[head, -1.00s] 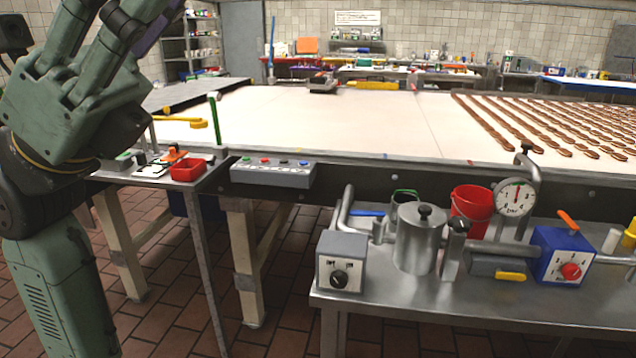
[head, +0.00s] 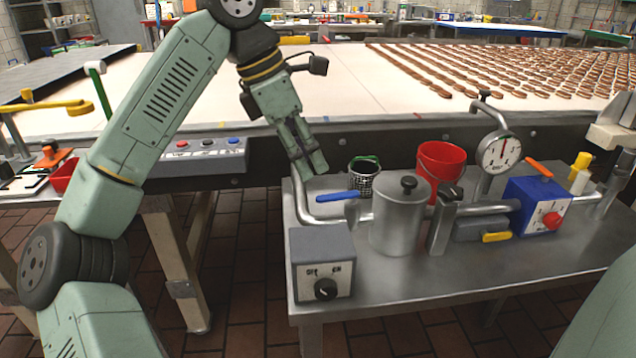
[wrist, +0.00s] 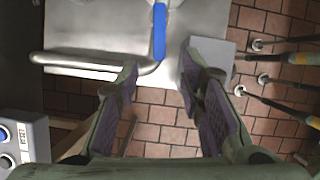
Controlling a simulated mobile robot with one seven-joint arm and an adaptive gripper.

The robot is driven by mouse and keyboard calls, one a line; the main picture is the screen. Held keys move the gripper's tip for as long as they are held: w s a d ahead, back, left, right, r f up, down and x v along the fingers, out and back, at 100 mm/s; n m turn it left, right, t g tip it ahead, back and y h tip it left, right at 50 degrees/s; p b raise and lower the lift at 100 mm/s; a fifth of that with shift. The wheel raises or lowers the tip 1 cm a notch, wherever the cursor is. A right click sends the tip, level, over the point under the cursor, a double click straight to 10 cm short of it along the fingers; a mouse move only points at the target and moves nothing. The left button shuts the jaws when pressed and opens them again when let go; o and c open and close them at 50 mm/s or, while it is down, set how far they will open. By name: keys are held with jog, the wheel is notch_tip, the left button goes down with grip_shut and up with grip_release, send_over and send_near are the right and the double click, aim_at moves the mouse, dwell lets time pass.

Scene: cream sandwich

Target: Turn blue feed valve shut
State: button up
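The blue feed valve's lever (head: 338,196) lies roughly level at the left of the steel table, pointing left from its valve body (head: 352,211) and running along a stretch of the bent steel pipe (head: 306,214). My gripper (head: 306,158) hangs above and behind the left end of the lever, pointing down, apart from it. In the wrist view the lever (wrist: 159,32) shows at the top, beyond the fingertips. The two fingers of my gripper (wrist: 160,68) are spread apart with nothing between them.
A grey switch box (head: 321,263) stands in front of the lever, a lidded steel pot (head: 399,222) to its right. The conveyor edge (head: 345,139) is close behind my gripper.

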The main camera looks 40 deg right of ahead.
aim_at(327, 196)
jog(key=x, duration=0.7)
jog(key=shift+d+f, duration=0.1)
jog(key=shift+c, duration=0.4)
grip_shut()
